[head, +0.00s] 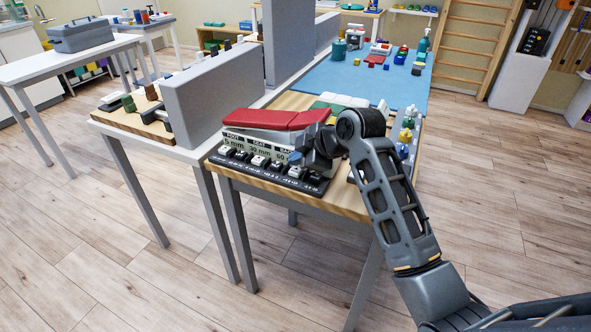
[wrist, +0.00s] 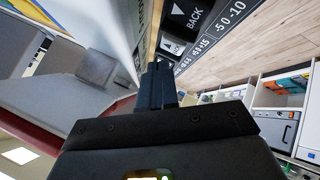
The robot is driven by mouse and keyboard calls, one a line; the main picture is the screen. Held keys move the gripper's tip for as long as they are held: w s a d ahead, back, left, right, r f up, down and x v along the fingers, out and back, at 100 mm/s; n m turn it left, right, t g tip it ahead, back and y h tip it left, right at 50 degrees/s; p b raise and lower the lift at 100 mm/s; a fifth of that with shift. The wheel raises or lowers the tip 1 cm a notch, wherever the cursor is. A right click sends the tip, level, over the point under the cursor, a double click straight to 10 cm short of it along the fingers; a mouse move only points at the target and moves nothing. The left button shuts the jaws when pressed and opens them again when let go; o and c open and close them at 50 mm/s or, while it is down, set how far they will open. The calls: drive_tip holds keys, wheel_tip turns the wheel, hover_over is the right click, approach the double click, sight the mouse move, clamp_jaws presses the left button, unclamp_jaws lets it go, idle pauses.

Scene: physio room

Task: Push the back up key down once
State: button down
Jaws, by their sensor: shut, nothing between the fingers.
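A key panel (head: 262,167) with a row of white and black keys runs along the front edge of the wooden table. A display above it reads FOOT, SEAT and BACK, with 5 mm, 30 mm and a partly hidden 60. My gripper (head: 318,163) is over the right end of the panel, by the BACK keys. In the wrist view, its shut, empty fingers (wrist: 159,72) point toward the keys. A white key with a triangle (wrist: 172,47) shows just beyond the fingertips, beside a black key labelled BACK (wrist: 188,14). Whether the fingertips touch a key is unclear.
A small red-topped treatment table model (head: 275,119) stands right behind the keys. A grey partition (head: 212,95) rises to the left. Coloured small items (head: 405,135) line the table's right side. A blue mat (head: 340,80) lies farther back. The floor in front is clear.

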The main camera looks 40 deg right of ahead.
sight(298, 172)
drive_tip(key=shift+f, duration=0.2)
idle(0.4)
drive_tip(key=shift+f, duration=0.25)
drive_tip(key=shift+f+b, duration=0.45)
drive_tip(key=shift+f, duration=0.05)
idle(1.0)
drive_tip(key=shift+r+p, duration=0.85)
drive_tip(key=shift+r, duration=0.05)
drive_tip(key=shift+r+p, duration=2.15)
drive_tip(key=shift+r, duration=0.45)
drive_tip(key=shift+a+f, duration=0.1)
drive_tip(key=shift+f, duration=0.05)
